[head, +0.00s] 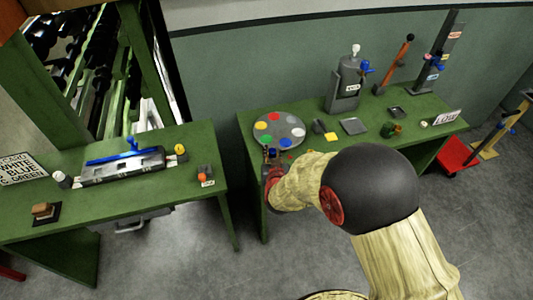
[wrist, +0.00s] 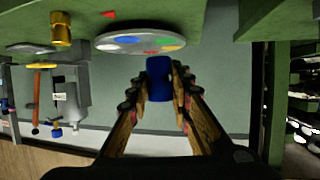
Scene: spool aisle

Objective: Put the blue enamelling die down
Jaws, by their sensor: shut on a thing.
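The blue enamelling die (wrist: 158,88) is a short blue cylinder between the two fingertips of my gripper (wrist: 158,70) in the wrist view. The gripper is shut on it, and the die hangs clear of any surface there. In the head view my gripper (head: 272,155) is at the near left edge of the right green table, just in front of a round grey plate. I cannot make out the die for certain in that view. The round plate (head: 279,128) carries several coloured discs, including a blue one; it also shows in the wrist view (wrist: 146,43).
The right green table (head: 315,116) also holds a grey press (head: 347,85), a yellow block (head: 331,137), a grey square plate (head: 355,126) and an orange-handled lever (head: 397,65). A left green table (head: 140,192) carries a blue-handled tool (head: 125,153). A floor gap separates the tables.

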